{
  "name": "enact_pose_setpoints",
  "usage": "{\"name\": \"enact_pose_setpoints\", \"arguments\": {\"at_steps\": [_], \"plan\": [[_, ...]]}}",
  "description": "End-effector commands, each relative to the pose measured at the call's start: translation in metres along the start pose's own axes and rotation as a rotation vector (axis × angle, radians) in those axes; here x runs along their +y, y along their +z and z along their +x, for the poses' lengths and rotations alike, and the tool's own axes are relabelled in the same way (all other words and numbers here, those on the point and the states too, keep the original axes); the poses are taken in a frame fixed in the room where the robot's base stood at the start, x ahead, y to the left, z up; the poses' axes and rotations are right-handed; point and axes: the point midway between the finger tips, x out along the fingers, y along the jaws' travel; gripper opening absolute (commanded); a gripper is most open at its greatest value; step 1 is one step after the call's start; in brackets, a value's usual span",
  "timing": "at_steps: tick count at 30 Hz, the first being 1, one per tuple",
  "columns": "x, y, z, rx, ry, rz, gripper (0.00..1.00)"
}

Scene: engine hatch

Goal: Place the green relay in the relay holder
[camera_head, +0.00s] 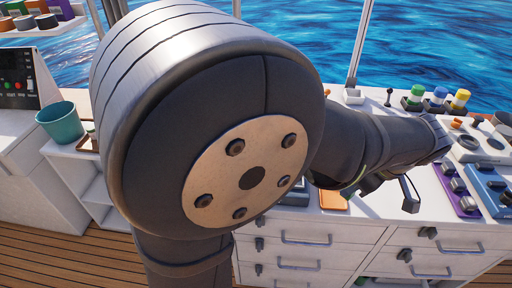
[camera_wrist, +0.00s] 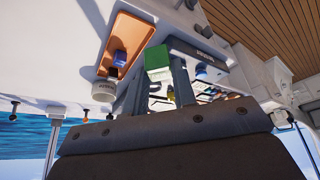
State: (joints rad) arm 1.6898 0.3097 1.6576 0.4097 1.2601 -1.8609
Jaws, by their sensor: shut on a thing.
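The green relay (camera_wrist: 157,58) is a small green block with a paler face below it. In the wrist view it sits at the tips of my gripper (camera_wrist: 162,74), whose two dark fingers are shut on it. The relay is above the white counter, beside the orange tray (camera_wrist: 145,24); I cannot tell its exact height. In the head view my arm covers the middle, and the relay is not visible. I cannot pick out the relay holder with certainty in either view.
A blue block (camera_wrist: 119,58) lies in the orange tray, which also shows in the head view (camera_head: 333,199). A round pale part (camera_wrist: 104,91) stands by its end. Purple (camera_head: 458,197) and blue (camera_head: 489,187) panels with knobs occupy the right counter. A teal bucket (camera_head: 60,124) stands left.

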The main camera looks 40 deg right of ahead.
Motion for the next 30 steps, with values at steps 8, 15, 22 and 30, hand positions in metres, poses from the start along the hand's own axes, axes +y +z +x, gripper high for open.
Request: {"name": "enact_pose_setpoints", "arguments": {"at_steps": [8,15,22,30], "plan": [[-0.013,-0.035,-0.005,0.001,-0.206,-0.497,0.02],[-0.019,-0.047,-0.007,0.000,-0.284,-0.688,0.02],[-0.014,-0.075,0.030,0.002,-0.295,-0.708,0.02],[-0.006,-0.114,0.083,0.001,-0.292,-0.705,0.02]]}}
